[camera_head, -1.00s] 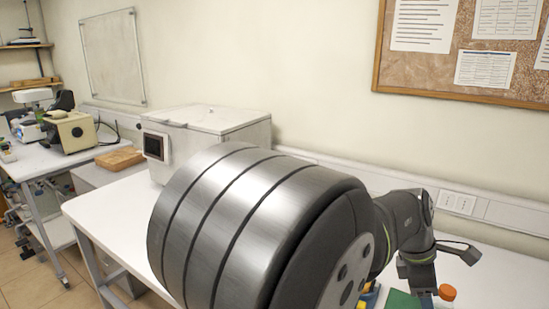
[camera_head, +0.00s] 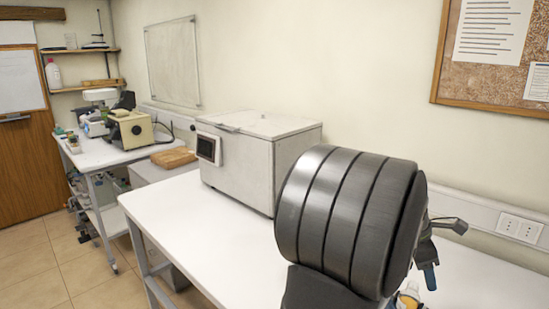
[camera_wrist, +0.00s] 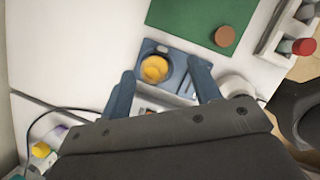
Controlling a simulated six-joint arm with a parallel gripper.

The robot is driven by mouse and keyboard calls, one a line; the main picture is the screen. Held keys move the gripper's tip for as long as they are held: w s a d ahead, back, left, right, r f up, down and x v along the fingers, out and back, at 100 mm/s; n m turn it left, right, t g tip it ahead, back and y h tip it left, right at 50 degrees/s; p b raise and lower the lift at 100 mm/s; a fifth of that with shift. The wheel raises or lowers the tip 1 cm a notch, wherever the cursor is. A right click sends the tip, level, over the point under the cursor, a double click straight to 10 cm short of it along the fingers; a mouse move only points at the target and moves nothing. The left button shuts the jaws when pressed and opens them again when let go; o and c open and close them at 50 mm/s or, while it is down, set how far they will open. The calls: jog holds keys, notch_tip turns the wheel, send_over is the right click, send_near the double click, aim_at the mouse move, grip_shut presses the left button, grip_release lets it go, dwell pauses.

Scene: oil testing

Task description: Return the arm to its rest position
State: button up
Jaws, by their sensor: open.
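My gripper (camera_wrist: 161,68) shows in the wrist view with its two blue fingers spread wide and nothing held between them. Beyond the fingertips lies a blue device (camera_wrist: 177,58) with a round yellow-orange part (camera_wrist: 155,68) on it. In the head view my arm's large ribbed grey link fills the right middle, and a blue finger of my gripper (camera_head: 430,276) shows at its right edge, above the white bench (camera_head: 165,218). The rest of the gripper is hidden there.
A white lidded box (camera_head: 262,165) with a dark screen stands on the bench left of my arm. In the wrist view, a green mat (camera_wrist: 195,18) with a brown disc (camera_wrist: 225,36) and a white rack (camera_wrist: 272,40) lie near the device. The bench's front left is clear.

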jog(key=shift+w+a+f, duration=0.2)
jog(key=shift+w+f, duration=0.35)
jog(key=shift+w, duration=0.1)
jog(key=shift+w+a+f, duration=0.2)
jog(key=shift+w+f, duration=0.3)
jog(key=shift+w, duration=0.1)
jog(key=shift+w+f, duration=0.1)
jog(key=shift+f, duration=0.2)
